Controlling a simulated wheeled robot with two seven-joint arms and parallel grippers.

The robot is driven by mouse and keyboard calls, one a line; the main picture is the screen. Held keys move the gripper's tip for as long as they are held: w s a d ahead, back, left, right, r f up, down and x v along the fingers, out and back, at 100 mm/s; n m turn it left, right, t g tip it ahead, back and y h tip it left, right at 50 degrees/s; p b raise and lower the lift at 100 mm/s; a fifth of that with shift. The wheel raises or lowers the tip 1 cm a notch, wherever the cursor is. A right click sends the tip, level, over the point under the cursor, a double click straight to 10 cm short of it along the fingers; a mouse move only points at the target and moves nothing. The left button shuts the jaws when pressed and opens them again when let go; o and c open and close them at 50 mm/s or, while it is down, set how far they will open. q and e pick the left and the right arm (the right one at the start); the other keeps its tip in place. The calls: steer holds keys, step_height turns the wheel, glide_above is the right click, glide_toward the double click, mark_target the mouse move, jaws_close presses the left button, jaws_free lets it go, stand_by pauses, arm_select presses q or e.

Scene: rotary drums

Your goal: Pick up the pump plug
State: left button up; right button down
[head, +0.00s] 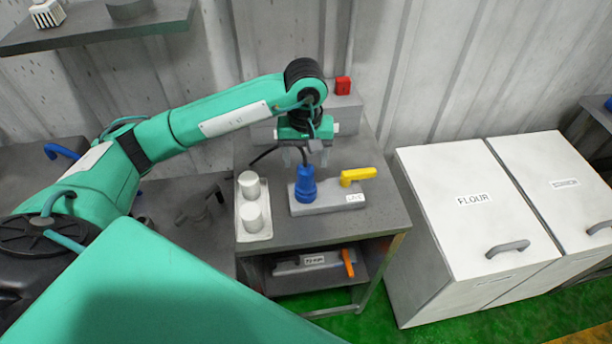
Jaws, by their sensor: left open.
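A blue plug (305,185) stands upright in a grey socket box (325,208) on the small table. I take it to be the pump plug, though no label on it is legible. A yellow lever (358,175) sits on the same box, to the right of the plug. My left gripper (305,152) points down just behind and above the plug, close to its top. It is open. Its fingers are small in the view, so I cannot tell whether they touch the plug. My right gripper is out of view.
Two white cylinders (251,200) stand on a pale plate left of the socket box. A grey box with an orange lever (348,263) lies on the lower shelf. A red item (343,85) is behind. A white FLOUR bin (475,220) stands to the right.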

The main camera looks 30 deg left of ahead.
mark_target(305, 166)
arm_select(q)
steer(key=shift+s+f, duration=0.1)
steer(key=shift+f, duration=0.35)
steer(key=shift+f+p, duration=0.2)
steer(key=shift+p, duration=0.15)
steer(key=shift+f+p, duration=0.35)
step_height(305, 166, down, 3)
steer(key=shift+f+p, duration=0.1)
steer(key=shift+p, duration=0.75)
steer(key=shift+f, duration=0.5)
steer(key=shift+w, duration=0.2)
steer(key=c, duration=1.1)
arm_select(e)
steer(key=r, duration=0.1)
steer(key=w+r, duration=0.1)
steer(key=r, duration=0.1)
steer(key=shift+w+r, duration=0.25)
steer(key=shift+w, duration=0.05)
arm_select(q)
steer(key=shift+r, duration=0.1)
